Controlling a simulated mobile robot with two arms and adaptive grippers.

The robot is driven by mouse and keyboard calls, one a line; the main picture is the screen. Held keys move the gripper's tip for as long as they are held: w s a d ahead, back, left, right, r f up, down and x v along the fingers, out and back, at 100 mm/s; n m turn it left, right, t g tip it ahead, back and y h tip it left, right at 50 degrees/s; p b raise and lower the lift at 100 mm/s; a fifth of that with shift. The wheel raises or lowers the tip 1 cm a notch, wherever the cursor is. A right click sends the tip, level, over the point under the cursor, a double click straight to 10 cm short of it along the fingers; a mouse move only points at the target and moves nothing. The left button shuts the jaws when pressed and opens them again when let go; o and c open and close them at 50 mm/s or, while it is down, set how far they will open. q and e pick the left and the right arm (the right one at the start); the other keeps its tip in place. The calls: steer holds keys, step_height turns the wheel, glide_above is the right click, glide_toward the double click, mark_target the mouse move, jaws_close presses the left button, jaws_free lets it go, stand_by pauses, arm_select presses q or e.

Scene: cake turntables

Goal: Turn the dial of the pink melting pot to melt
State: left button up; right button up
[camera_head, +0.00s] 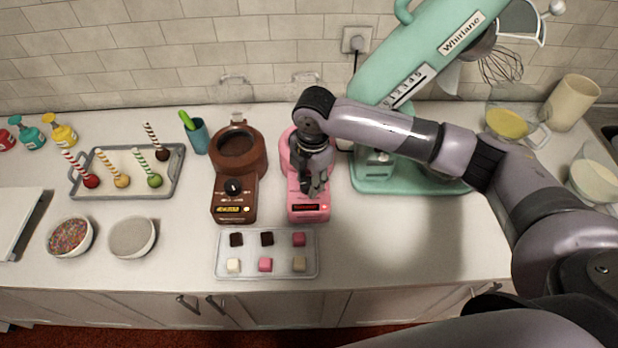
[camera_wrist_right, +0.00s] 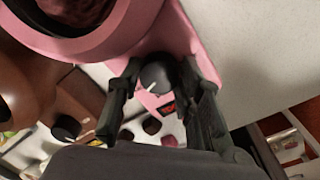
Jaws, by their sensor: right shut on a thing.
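The pink melting pot (camera_head: 308,206) stands on the counter in the head view, mostly covered by my right arm and gripper. Its front shows a small red display. In the right wrist view the pink pot (camera_wrist_right: 178,35) fills the upper middle, and its dark dial (camera_wrist_right: 156,76) with a white pointer line sits between my fingers. My right gripper (camera_head: 315,188) points down over the front of the pot; in the right wrist view (camera_wrist_right: 160,85) its two fingers are closed on the dial from both sides. My left gripper is not in view.
A brown melting pot (camera_head: 221,186) stands close on the left of the pink one. A tray (camera_head: 267,250) of several small cubes lies in front. A mint green mixer (camera_head: 372,178) stands to the right. A cake-pop tray (camera_head: 118,193) and bowls are farther left.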

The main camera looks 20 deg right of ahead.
steer(key=shift+r+n+p, duration=0.1)
steer(key=shift+n+p, duration=0.5)
steer(key=shift+n, duration=0.1)
steer(key=n+p, duration=0.1)
steer(key=n, duration=0.1)
steer(key=shift+n, duration=0.3)
steer(key=shift+n+p, duration=0.4)
steer(key=shift+n, duration=0.8)
steer(key=shift+w+n+g, duration=0.1)
steer(key=shift+n+g, duration=0.2)
steer(key=shift+n, duration=1.3)
steer(key=o, duration=1.2)
steer(key=shift+c, duration=0.2)
